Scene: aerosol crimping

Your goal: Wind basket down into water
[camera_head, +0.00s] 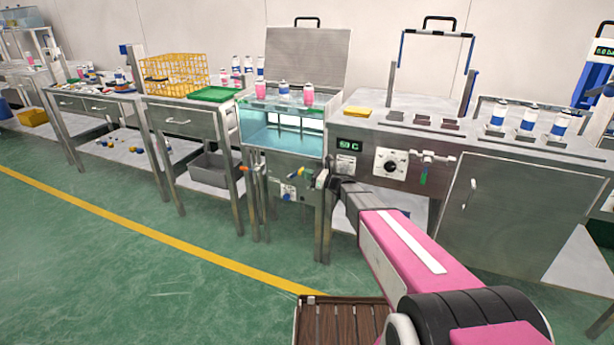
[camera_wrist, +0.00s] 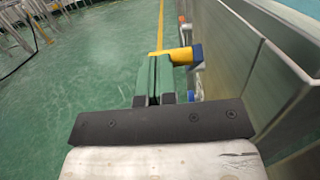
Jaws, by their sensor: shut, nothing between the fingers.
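The water tank (camera_head: 294,133) has a glass front and stands mid-picture with its lid (camera_head: 307,62) raised. A row of pink- and blue-labelled cans (camera_head: 283,90) stands upright at its top; I cannot make out the basket clearly. My gripper (camera_head: 318,181) is in front of the tank's lower cabinet. In the wrist view my gripper's green fingers (camera_wrist: 153,78) are shut together and empty. A yellow-ended handle (camera_wrist: 183,56) is just beyond and right of the fingertips; I cannot tell whether they touch. Small yellow and blue fittings (camera_head: 298,173) show on the tank front.
A bath with a dial panel (camera_head: 390,163) stands right of the tank. A yellow wire crate (camera_head: 175,73) and green tray (camera_head: 214,94) sit on the left table. The green floor (camera_head: 120,245) in front is clear, with a yellow line.

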